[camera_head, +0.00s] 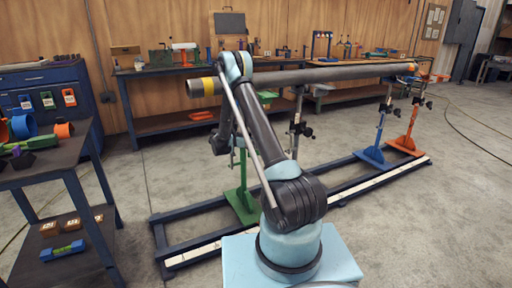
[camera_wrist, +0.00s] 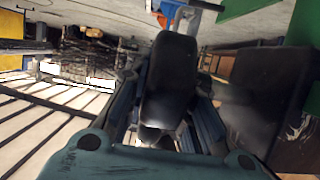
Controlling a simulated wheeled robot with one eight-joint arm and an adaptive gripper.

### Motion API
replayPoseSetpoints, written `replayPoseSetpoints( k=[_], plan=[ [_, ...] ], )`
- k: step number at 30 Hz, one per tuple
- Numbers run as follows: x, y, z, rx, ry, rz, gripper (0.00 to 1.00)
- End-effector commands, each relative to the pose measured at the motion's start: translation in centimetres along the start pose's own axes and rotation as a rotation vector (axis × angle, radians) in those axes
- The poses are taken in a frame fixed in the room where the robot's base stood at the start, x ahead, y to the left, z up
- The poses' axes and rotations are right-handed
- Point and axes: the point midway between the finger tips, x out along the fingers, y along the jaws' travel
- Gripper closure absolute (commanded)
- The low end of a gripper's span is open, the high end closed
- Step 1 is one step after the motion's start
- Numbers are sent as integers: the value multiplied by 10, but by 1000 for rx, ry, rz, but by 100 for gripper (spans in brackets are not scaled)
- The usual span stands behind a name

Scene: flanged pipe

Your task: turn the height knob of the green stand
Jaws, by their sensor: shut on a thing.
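The green stand (camera_head: 242,197) is at the left end of the rail frame, partly hidden behind my arm in the head view. A green piece also shows at the upper right of the wrist view (camera_wrist: 248,8). In the wrist view a black rounded knob (camera_wrist: 169,75), which I take to be the height knob, lies between the fingers of my gripper (camera_wrist: 166,112). The gripper is shut on it. The contact is dark and partly hidden. In the head view my arm hides the gripper and the knob.
A long grey pipe (camera_head: 340,73) with a yellow band rests across the stands. A blue stand (camera_head: 374,155) and an orange stand (camera_head: 406,143) are farther right on the rail frame (camera_head: 345,176). A dark table (camera_head: 40,166) with parts stands at left. Floor at right is clear.

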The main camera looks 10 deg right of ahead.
Motion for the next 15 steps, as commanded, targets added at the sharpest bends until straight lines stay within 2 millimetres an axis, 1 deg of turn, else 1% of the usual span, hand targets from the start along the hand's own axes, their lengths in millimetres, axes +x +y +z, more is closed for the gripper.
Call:
replayPoseSetpoints(
  k=[1,6,15],
  plan=[
    [-2,-4,1,0,32,-8,100],
    [-5,-4,-1,0,135,-9,100],
    [-8,-4,-2,-1,231,-11,100]
  ],
)
